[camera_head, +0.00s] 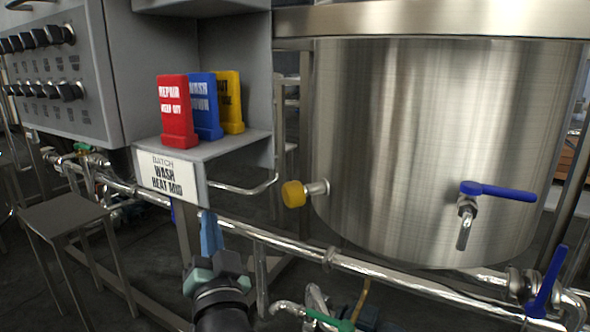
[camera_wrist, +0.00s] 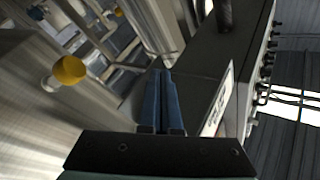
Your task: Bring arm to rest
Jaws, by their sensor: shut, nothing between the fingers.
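My gripper (camera_head: 208,222) is in the lower middle of the head view, pointing up, with its blue fingers together and nothing between them. It is in front of and below the grey shelf that carries the white batch label (camera_head: 168,176). In the wrist view the two blue fingers (camera_wrist: 162,84) lie side by side, closed. The dark wrist of my arm shows below the fingers. I cannot tell the exact gap between the gripper and the shelf.
Red (camera_head: 177,112), blue (camera_head: 206,106) and yellow (camera_head: 231,102) signs stand on the shelf. A wire handle (camera_head: 247,187) juts out beside it. The steel tank (camera_head: 430,140) has a yellow knob (camera_head: 293,194) and a blue-handled valve (camera_head: 497,190). Pipes (camera_head: 400,278) run below. A small table (camera_head: 62,214) stands left.

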